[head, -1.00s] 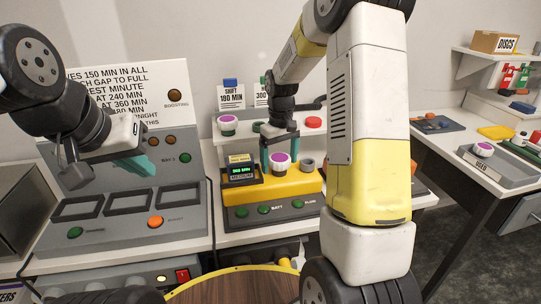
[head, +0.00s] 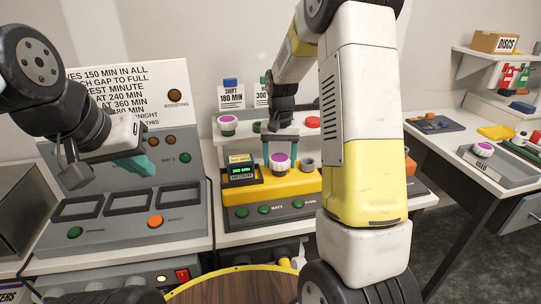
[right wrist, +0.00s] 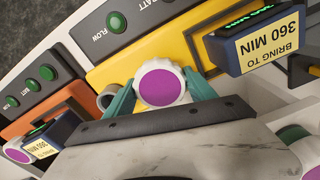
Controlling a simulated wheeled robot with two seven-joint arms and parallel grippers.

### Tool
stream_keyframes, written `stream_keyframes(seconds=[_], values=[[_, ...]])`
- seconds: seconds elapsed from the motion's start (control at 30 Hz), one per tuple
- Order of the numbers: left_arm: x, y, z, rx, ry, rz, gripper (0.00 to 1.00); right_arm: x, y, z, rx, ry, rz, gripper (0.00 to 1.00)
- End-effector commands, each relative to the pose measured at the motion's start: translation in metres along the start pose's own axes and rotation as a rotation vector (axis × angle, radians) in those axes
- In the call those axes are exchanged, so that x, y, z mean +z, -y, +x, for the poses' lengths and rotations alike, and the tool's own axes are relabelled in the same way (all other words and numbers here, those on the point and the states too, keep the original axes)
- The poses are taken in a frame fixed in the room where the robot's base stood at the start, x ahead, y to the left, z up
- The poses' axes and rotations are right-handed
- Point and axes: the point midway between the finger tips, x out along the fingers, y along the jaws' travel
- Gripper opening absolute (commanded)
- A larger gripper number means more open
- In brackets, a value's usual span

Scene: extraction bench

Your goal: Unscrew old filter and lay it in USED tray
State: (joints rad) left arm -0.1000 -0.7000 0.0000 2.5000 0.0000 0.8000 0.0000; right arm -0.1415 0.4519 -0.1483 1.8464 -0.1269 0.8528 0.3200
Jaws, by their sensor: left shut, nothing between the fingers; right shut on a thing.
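A white filter with a purple top (head: 279,160) is at the yellow unit (head: 300,185) on the bench. My right gripper (head: 279,156) is shut on it from above, one teal finger on each side. In the right wrist view the filter (right wrist: 160,87) sits between the teal fingertips; whether its base is still seated in the unit is hidden. The grey USED tray (head: 515,179) is on the right-hand table, with a purple-topped filter (head: 483,149) in it. My left gripper (head: 140,167) is shut and empty before the grey panel.
A small display box (head: 241,172) stands just left of the held filter, and a grey ring (head: 307,164) just right. Another purple-topped filter (head: 227,124) is on the raised shelf behind. A gap separates the bench from the right-hand table (head: 455,160).

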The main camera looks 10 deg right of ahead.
Motion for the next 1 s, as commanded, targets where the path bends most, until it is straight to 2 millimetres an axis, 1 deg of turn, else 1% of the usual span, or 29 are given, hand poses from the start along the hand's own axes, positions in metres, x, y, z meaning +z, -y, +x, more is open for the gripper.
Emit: stream_keyframes(seconds=[0.07,0.17,1.0], values=[[0.0,0.0,0.0,0.0,0.0,0.0,0.0,0.0001,0.0,0.0,0.0,0.0,-0.006,0.15],[0.0,0.0,0.0,0.0,0.0,0.0,0.0,0.0001,-0.0001,0.0,-0.001,0.001,-0.082,0.15],[0.0,0.0,0.0,0.0,0.0,0.0,0.0,-0.0001,-0.0009,-0.0008,-0.001,0.0,-1.546,0.15]])
